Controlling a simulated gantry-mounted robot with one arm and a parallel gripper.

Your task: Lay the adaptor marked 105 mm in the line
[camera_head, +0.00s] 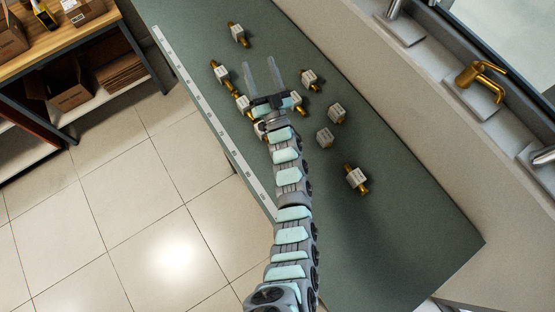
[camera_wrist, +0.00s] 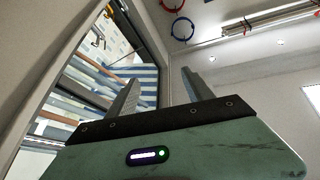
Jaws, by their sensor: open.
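Several brass adaptors with pale blocky bodies lie on the green bench (camera_head: 390,245). One adaptor (camera_head: 238,34) is at the far end, one (camera_head: 220,72) is at the left, one (camera_head: 309,79) is right of my gripper, and one (camera_head: 356,179) is nearer on the right. Two more, a left one (camera_head: 243,103) and a right one (camera_head: 297,101), are close beside my gripper, partly hidden. Their markings are too small to read, so I cannot tell which is 105 mm. My gripper (camera_head: 263,76) is open and empty, its fingers apart. In the wrist view the fingers (camera_wrist: 163,92) point up at the window and ceiling.
A white marked strip (camera_head: 215,122) runs along the left edge. Taps (camera_head: 481,78) stand on the right ledge. The bench's near right is clear.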

